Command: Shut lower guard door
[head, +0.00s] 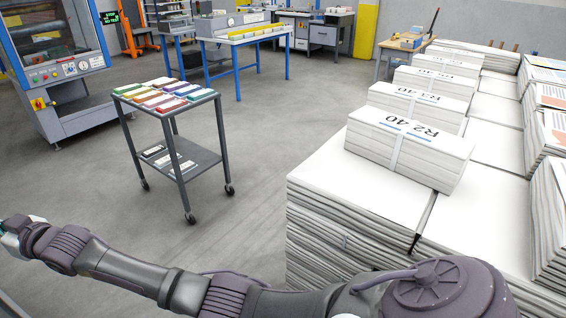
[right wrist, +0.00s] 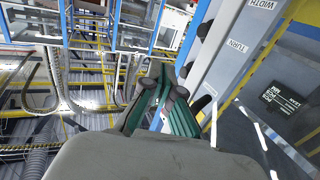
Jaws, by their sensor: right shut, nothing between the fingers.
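My right gripper (right wrist: 162,88) shows in the right wrist view with its two green-padded fingers together and nothing between them. In that view it is beside a pale panel (right wrist: 222,45) labelled WIDTH and TURN. Blue-framed structures (right wrist: 150,40) show beyond the fingertips; I cannot tell whether one is the lower guard door. In the head view my right arm reaches across the bottom to the left edge, where its gripper is mostly cut off. A blue-framed machine (head: 50,55) with a large window stands at the upper left; its lower guard door cannot be made out. My left gripper is not in view.
A cart (head: 205,98) with coloured blocks stands mid-floor. Stacked newspaper bundles (head: 350,195) fill the right side. A blue-legged table (head: 245,37) stands behind. The floor (head: 270,110) between cart and stacks is clear. A dark text display (right wrist: 283,100) shows at the wrist view's right.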

